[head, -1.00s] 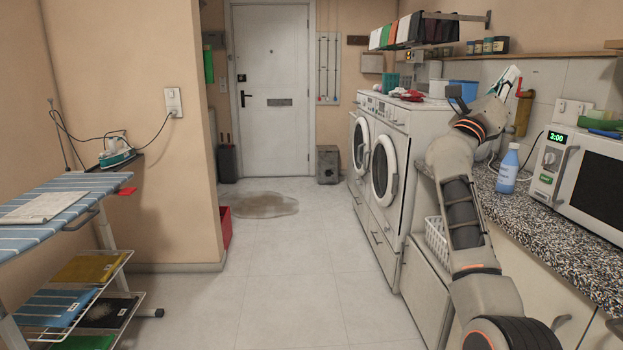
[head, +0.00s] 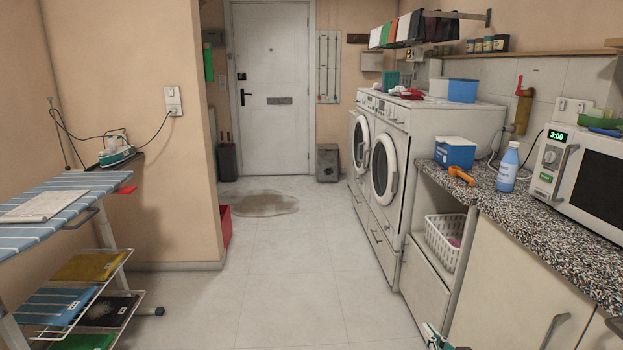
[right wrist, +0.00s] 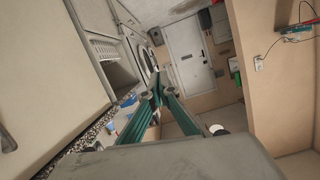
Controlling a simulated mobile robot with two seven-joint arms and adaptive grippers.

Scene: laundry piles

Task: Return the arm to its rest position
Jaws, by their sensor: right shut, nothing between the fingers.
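My right gripper (head: 435,338) shows only in part at the bottom edge of the head view, low in front of the counter cabinets. Its teal fingers also show in the right wrist view (right wrist: 156,93), with their tips together and nothing between them. The rest of my right arm is out of the head view. My left gripper is in neither view.
A speckled counter (head: 520,215) on the right bears a blue box (head: 455,153), an orange-handled item (head: 461,175), a bottle (head: 508,168) and a microwave (head: 590,185). Washing machines (head: 385,170) stand beyond. The ironing board (head: 60,205) is left. The middle floor (head: 285,285) is clear.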

